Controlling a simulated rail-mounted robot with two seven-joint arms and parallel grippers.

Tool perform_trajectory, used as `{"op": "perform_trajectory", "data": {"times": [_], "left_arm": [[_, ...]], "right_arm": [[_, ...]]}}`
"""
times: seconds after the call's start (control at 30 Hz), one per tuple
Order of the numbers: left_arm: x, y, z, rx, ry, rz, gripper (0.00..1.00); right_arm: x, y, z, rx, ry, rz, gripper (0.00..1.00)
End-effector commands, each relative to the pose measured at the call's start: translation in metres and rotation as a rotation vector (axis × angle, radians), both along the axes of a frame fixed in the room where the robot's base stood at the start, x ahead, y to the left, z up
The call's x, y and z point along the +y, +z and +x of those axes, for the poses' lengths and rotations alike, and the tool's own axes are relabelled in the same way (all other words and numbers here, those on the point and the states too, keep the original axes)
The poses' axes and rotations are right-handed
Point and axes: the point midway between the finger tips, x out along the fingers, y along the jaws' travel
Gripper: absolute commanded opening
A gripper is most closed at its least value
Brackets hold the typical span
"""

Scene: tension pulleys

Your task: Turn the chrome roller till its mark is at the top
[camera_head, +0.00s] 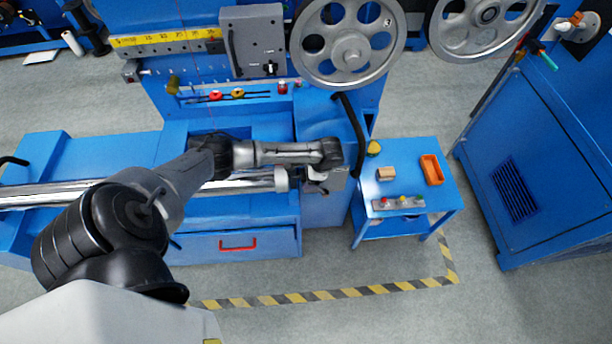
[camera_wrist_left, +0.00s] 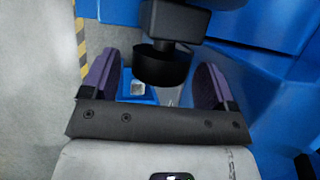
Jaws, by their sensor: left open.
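The chrome roller (camera_head: 245,184) lies left to right across the blue machine in the head view, with its middle behind my left arm. Its right end has a pale collar. I cannot make out its mark. My left gripper (camera_head: 318,182) is just past that right end, against the machine's front corner. In the left wrist view, the purple fingers of my left gripper (camera_wrist_left: 157,80) are spread apart. A black round knob-like part (camera_wrist_left: 163,65) on a dark block shows between them, with gaps on both sides. My right gripper is not in view.
A small blue table (camera_head: 410,160) to the right holds an orange tray (camera_head: 432,169), a tan block (camera_head: 386,173) and a grey button box (camera_head: 398,203). Large spoked pulleys (camera_head: 350,55) stand above. A blue cabinet (camera_head: 520,180) is far right. Striped tape (camera_head: 350,293) marks the clear floor.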

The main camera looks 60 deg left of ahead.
Motion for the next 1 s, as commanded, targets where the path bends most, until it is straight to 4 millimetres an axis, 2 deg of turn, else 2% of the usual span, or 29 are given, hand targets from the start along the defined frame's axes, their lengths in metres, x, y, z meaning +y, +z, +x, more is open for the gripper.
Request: {"op": "perform_trajectory", "data": {"times": [0.2,0.53,1.0], "left_arm": [[0.0032,-0.0110,-0.0034,0.000,0.000,0.000,0.80],[0.0036,-0.0121,-0.0039,0.000,0.000,0.000,0.80],[0.0037,-0.0119,-0.0038,0.000,0.000,0.000,0.35]], "right_arm": [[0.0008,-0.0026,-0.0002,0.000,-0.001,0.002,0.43],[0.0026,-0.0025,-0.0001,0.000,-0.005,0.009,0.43],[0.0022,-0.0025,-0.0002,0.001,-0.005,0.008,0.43]]}}
